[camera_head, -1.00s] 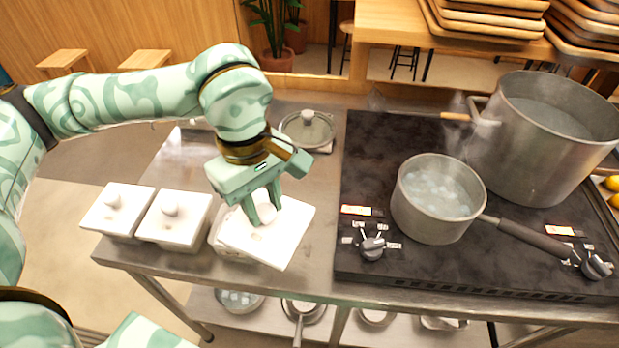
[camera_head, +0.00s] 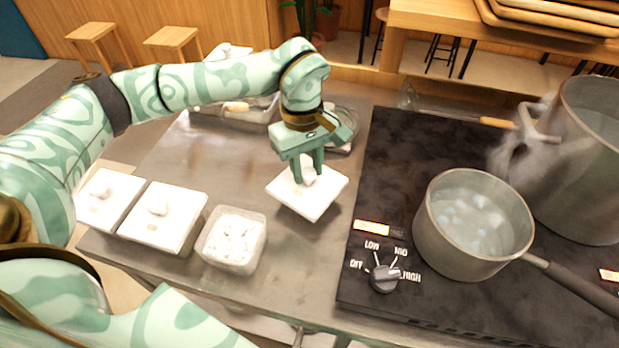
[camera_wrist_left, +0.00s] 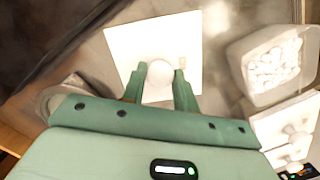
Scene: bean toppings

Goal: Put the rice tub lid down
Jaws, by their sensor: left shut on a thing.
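The rice tub lid (camera_head: 322,200) is a square white plate with a round knob. It also shows in the left wrist view (camera_wrist_left: 192,42). My left gripper (camera_head: 307,178) is shut on the lid's knob, with a finger on each side (camera_wrist_left: 158,88). The lid is over the bare steel counter, right of the tubs and left of the stove; I cannot tell whether it touches the counter. The open tub (camera_head: 222,264), full of white grains, stands to the lid's lower left. It also shows in the left wrist view (camera_wrist_left: 240,72). My right gripper is not in view.
Two lidded white tubs, a middle one (camera_head: 180,225) and a left one (camera_head: 118,205), stand left of the open tub. The black stove (camera_head: 385,180) holds a small pot (camera_head: 450,240) and a steaming large pot (camera_head: 575,165). Bare counter (camera_head: 285,260) lies in front of the lid.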

